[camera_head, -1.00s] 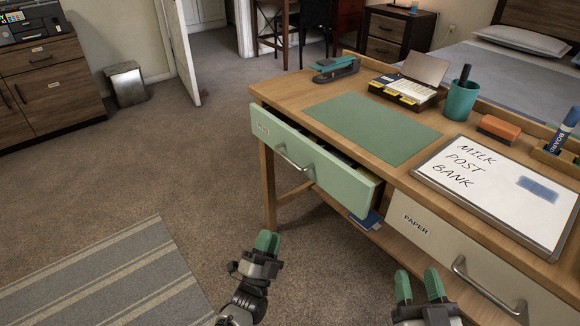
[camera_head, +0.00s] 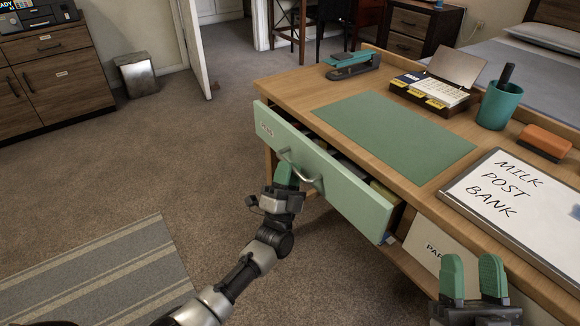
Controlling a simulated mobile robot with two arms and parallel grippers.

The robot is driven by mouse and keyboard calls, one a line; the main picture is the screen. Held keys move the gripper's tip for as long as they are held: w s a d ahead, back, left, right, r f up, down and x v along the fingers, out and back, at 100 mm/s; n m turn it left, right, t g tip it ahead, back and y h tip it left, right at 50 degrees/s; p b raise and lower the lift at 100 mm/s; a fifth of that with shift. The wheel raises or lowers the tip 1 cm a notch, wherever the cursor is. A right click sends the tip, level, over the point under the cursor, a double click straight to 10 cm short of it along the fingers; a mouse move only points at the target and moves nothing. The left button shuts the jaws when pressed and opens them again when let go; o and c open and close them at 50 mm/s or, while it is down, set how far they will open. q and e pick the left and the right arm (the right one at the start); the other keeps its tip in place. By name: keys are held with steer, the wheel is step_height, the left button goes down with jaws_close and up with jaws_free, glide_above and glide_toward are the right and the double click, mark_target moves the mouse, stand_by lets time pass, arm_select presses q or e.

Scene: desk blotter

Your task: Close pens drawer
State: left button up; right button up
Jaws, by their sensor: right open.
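The pale green pens drawer (camera_head: 335,190) sticks out from the front of the wooden desk (camera_head: 290,88), with some contents showing in the gap behind its front. Its metal handle (camera_head: 301,172) is on the front face. My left gripper (camera_head: 285,176) is at the left part of the handle, its green fingertips just below the drawer's label; I cannot tell whether it touches the handle or how far apart its fingers are. My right gripper (camera_head: 472,277) is open and empty, in front of the paper drawer (camera_head: 437,246) at the lower right.
On the desk are a green blotter (camera_head: 395,137), a stapler (camera_head: 352,65), a card box (camera_head: 430,92), a teal pen cup (camera_head: 499,106), an orange eraser (camera_head: 545,142) and a whiteboard (camera_head: 520,205). The carpet left of the desk is clear, with a striped rug (camera_head: 110,275).

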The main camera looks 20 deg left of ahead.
arm_select(q)
steer(key=shift+w+r, duration=0.4)
steer(key=shift+r, duration=0.1)
arm_select(e)
steer(key=shift+s+r, duration=0.1)
arm_select(q)
jaws_close()
steer(key=shift+w+f, duration=0.1)
